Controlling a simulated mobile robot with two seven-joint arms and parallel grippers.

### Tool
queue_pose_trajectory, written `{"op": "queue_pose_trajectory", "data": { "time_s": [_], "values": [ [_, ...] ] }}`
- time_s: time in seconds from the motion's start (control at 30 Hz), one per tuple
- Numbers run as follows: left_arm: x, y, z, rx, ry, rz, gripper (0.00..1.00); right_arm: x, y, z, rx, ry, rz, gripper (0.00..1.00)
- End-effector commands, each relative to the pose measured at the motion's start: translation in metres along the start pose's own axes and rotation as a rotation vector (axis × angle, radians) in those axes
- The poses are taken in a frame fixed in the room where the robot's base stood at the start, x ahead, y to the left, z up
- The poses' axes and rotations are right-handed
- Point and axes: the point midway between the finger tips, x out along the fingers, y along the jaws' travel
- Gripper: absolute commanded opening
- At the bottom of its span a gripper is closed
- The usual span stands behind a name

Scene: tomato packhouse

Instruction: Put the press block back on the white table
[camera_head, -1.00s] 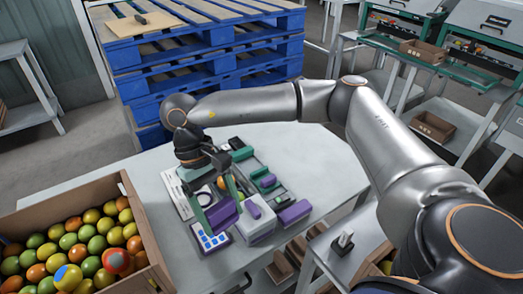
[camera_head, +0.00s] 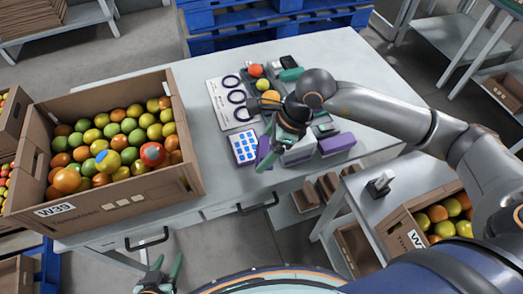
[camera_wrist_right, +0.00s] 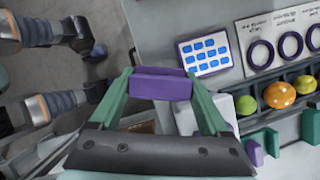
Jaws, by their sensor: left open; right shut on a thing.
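My right gripper (camera_head: 268,162) is shut on the purple press block (camera_head: 264,152). In the wrist view the block (camera_wrist_right: 162,84) spans crosswise between the two green fingers. The gripper hangs at the front edge of the white table (camera_head: 365,75), beside the tablet with blue squares (camera_head: 244,147). I cannot tell how high the block is above the tabletop. My left gripper (camera_head: 164,270) is open and empty at the bottom of the head view, in front of the table and below the crate.
A cardboard crate of tomatoes (camera_head: 187,128) fills the table's left part. A sheet with dark rings (camera_head: 218,104) lies behind the tablet. A tray holds tomatoes (camera_head: 256,70). A purple-topped block (camera_head: 337,143) stands right of my gripper. The table's back right is clear.

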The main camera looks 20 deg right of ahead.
Motion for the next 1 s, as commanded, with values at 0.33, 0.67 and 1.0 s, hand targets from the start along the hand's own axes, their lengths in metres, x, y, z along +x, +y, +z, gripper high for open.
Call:
{"op": "queue_pose_trajectory", "data": {
  "time_s": [0.33, 0.67, 1.0],
  "values": [
    [0.005, 0.0, 0.004, 0.0, 0.002, 0.002, 0.5, 0.01, -0.006, 0.003, 0.348, -0.001, -0.148, 0.4],
    [0.014, 0.004, 0.011, 0.001, -0.001, 0.011, 0.5, 0.029, -0.007, -0.005, 0.374, 0.002, -0.157, 0.4],
    [0.032, 0.013, 0.015, 0.007, 0.005, 0.037, 0.5, 0.063, -0.007, -0.019, 0.372, 0.001, -0.158, 0.4]
  ]
}}
